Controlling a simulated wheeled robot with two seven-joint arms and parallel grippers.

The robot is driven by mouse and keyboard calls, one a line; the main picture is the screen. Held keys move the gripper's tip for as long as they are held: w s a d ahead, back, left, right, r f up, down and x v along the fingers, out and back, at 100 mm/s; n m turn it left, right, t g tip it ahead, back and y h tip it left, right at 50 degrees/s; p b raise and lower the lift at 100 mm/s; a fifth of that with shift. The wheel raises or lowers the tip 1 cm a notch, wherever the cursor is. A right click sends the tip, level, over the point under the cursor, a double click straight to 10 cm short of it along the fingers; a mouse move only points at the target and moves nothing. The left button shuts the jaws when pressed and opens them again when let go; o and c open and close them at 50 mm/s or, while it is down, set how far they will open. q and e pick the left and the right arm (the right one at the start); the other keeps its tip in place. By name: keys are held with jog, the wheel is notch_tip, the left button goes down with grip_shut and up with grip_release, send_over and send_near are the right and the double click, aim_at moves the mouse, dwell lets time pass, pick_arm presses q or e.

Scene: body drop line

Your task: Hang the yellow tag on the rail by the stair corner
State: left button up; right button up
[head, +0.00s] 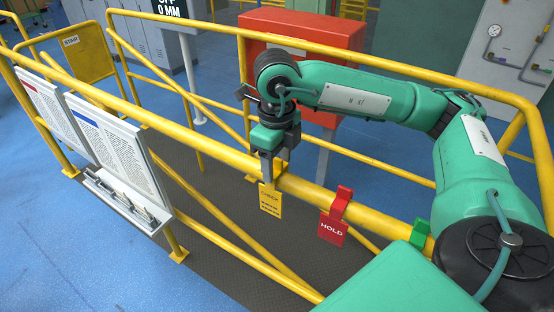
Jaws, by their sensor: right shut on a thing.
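The yellow tag (270,203) with dark lettering hangs upright at the yellow rail (300,190) in the middle of the head view. My right gripper (268,172) points down at the rail and is shut on the top of the tag. The gripper fingers hide the tag's upper part, so I cannot tell whether its hook sits over the rail. A red HOLD tag (332,229) hangs on the same rail to the right. A green tag (420,232) hangs farther right, partly hidden by my arm. My left gripper is not in view.
White boards with printed sheets (115,150) and a pen tray (125,205) are fixed on the rail at left. A red cabinet (310,45) stands behind the far rail. Yellow railings enclose a dark walkway. The rail between the boards and the yellow tag is free.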

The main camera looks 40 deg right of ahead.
jog(key=o, duration=1.3)
jog(key=shift+r+p, duration=1.5)
jog(key=shift+r, duration=1.55)
